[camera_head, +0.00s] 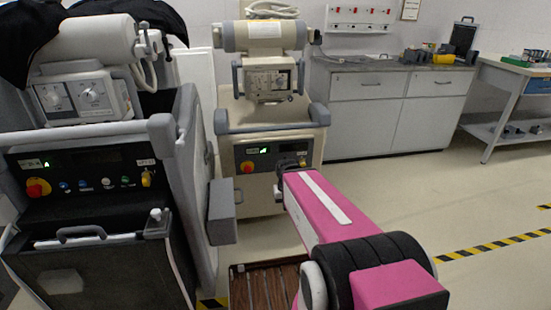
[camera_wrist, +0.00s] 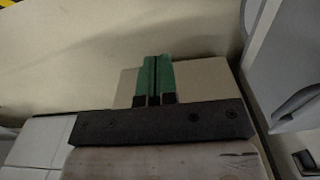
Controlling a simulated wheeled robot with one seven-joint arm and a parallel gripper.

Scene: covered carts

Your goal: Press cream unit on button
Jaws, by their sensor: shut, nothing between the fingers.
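The cream unit (camera_head: 229,103) stands at the middle of the head view, a cart with a grey bumper rail. Its dark control panel (camera_head: 262,150) shows a lit green display and a red-and-yellow knob (camera_head: 247,167). My pink arm reaches toward the panel's right side and hides part of it. I cannot make out the on button. In the wrist view my gripper (camera_wrist: 154,62) is shut, its green fingers together and empty, in front of a plain cream-beige surface. I cannot tell whether the fingertips touch anything.
A larger grey-and-black unit (camera_head: 95,205) with several coloured buttons stands close on the left, partly draped in black cloth. A grey cabinet (camera_head: 365,115) and a workbench (camera_head: 500,85) stand behind on the right. Open floor with striped tape (camera_head: 490,246) lies at the right.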

